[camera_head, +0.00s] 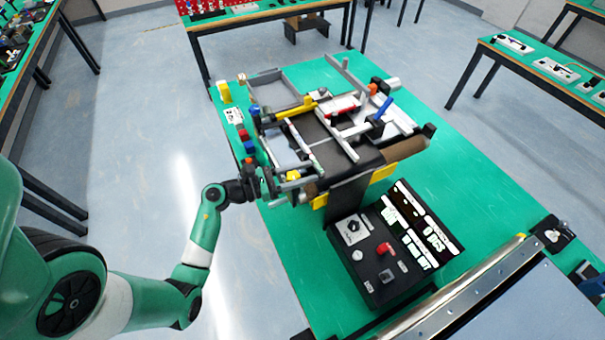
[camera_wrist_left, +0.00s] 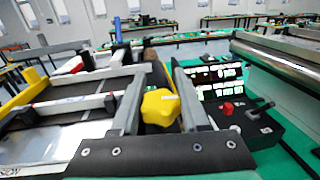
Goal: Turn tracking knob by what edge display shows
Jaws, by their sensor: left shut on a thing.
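A mini conveyor (camera_head: 348,195) stands on a green table, with its dark belt running over a brown end roller (camera_head: 405,149). A yellow lobed knob (camera_head: 292,177) sits at the conveyor's near left side. My left gripper (camera_head: 282,181) reaches it from the left and is shut on it. In the left wrist view the same knob (camera_wrist_left: 160,107) lies between the two grey fingers (camera_wrist_left: 160,100). The display panel (camera_head: 431,236) is black with lit white characters, too small to read surely; it also shows in the left wrist view (camera_wrist_left: 222,78). My right gripper is out of view.
A black control box (camera_head: 367,262) with a white dial and a red button (camera_head: 383,248) stands in front of the conveyor. A larger metal roller (camera_head: 455,300) crosses the lower right. Coloured clamps and rails crowd the conveyor top. The table's right side is mostly clear.

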